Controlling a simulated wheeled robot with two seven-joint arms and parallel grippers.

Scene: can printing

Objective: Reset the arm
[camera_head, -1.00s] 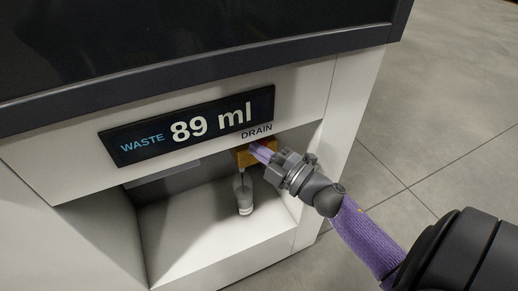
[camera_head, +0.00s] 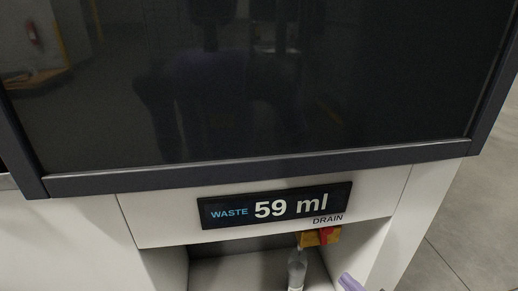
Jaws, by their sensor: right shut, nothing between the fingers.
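My right gripper (camera_head: 350,284) shows only as purple fingertips at the bottom edge, shut and empty. It is below and apart from the orange drain block (camera_head: 308,239), which has a red part (camera_head: 327,234) at its right side. The rest of the right arm is below the frame. My left gripper is not in view. The waste display (camera_head: 275,206) reads 59 ml, with the word DRAIN at its lower right.
A large dark glossy screen (camera_head: 260,80) fills the upper view above a white cabinet front (camera_head: 150,228). A grey-white spout or bottle (camera_head: 297,266) is in the recess below the drain block. Grey floor (camera_head: 460,230) is open at the right.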

